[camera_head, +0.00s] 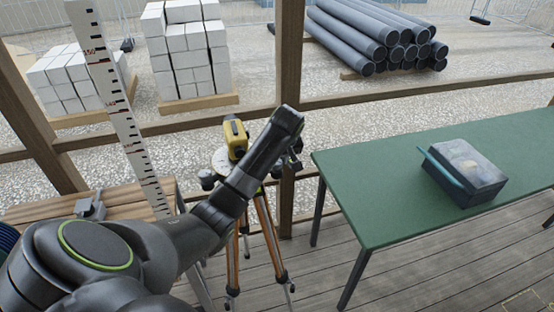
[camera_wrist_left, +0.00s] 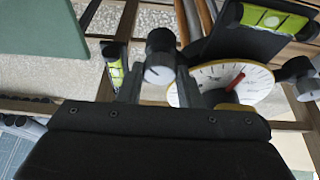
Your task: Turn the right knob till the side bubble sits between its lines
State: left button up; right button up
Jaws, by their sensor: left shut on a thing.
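The yellow level instrument (camera_head: 235,138) sits on a round pale plate (camera_head: 222,160) on a wooden-legged tripod (camera_head: 268,235). My left arm reaches across in front of it. My left gripper (camera_wrist_left: 158,82) is shut on the right knob (camera_wrist_left: 158,48), a dark round knob with a pale mark. In the head view my arm largely hides that knob. Two green vials show in the wrist view, one beside the gripped knob (camera_wrist_left: 115,72) and one at the top right (camera_wrist_left: 272,18). Their bubbles are too small to place surely against the lines. My right gripper is out of view.
A white dial (camera_wrist_left: 255,84) with a red pointer and another dark knob (camera_wrist_left: 296,68) lie right of the gripped knob. A measuring staff (camera_head: 120,110) stands left. A green table (camera_head: 375,215) with a lidded box (camera_head: 463,170) stands right. A wooden post (camera_head: 288,60) rises behind.

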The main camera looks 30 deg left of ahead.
pick_arm(q)
jog(key=shift+n+g, duration=0.4)
jog(key=shift+n, duration=0.8)
jog(key=shift+y, duration=0.3)
jog(key=o, duration=1)
jog(key=shift+w, duration=0.1)
